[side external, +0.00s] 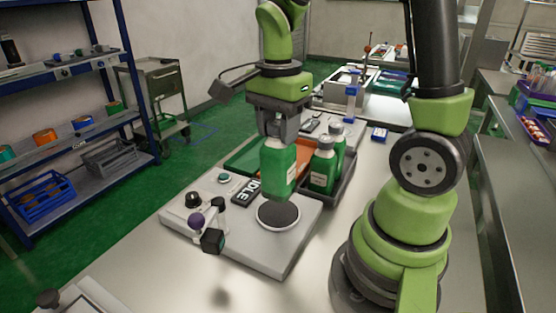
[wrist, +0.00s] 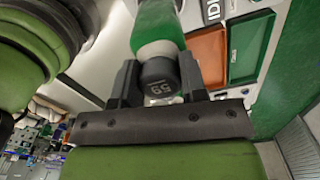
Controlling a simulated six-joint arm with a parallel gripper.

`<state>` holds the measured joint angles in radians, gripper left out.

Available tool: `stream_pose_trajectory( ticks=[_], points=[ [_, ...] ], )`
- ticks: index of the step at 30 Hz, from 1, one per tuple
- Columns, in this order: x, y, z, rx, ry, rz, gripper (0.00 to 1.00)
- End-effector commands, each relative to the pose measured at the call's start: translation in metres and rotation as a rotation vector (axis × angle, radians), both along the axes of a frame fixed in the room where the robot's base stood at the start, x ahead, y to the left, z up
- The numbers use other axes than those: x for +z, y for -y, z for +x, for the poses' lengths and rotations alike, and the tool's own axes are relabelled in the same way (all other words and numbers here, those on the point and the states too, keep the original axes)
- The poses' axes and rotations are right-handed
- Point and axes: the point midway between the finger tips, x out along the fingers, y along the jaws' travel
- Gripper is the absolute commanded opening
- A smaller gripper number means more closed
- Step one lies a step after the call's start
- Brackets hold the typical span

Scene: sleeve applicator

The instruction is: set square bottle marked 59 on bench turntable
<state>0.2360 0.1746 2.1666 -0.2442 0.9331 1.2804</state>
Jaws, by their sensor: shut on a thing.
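My gripper (side external: 279,134) is shut on the cap of a green square bottle (side external: 279,168) with a pale label. The bottle hangs upright just above the round dark turntable (side external: 278,214) on the pale applicator; whether it touches is hard to tell. In the wrist view the jaws (wrist: 159,88) clasp the dark cap (wrist: 158,79), which is marked 59, and the green body (wrist: 156,25) extends beyond it. The turntable is not clear in the wrist view.
A dark tray (side external: 342,190) with green bottles (side external: 322,166) stands right behind the held bottle. The applicator has an IDLE display (side external: 246,191), a purple-knobbed part (side external: 197,220) and a black knob (side external: 213,240) on its left. Bare bench lies at the front.

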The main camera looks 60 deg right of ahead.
Motion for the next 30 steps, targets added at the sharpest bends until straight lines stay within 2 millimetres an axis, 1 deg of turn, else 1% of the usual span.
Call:
stream_pose_trajectory(
  ticks=[5,9,12,24,25,26,27,28,30],
  points=[
    [-0.018,0.0,0.0,-0.001,-0.004,0.001,0.0],
    [-0.039,0.0,0.0,-0.002,-0.005,0.001,0.0],
    [-0.047,0.0,0.0,-0.004,-0.002,0.0,0.0],
    [-0.051,0.001,0.001,-0.003,0.001,0.0,0.0],
    [-0.051,0.001,0.001,-0.003,0.002,0.0,0.46],
    [-0.051,0.001,0.001,-0.003,0.002,0.0,0.53],
    [-0.051,0.001,0.001,-0.003,0.002,0.0,0.62],
    [-0.051,0.001,0.001,-0.003,0.002,0.0,0.65],
    [-0.051,0.001,0.001,-0.003,0.001,0.0,0.65]
  ],
)
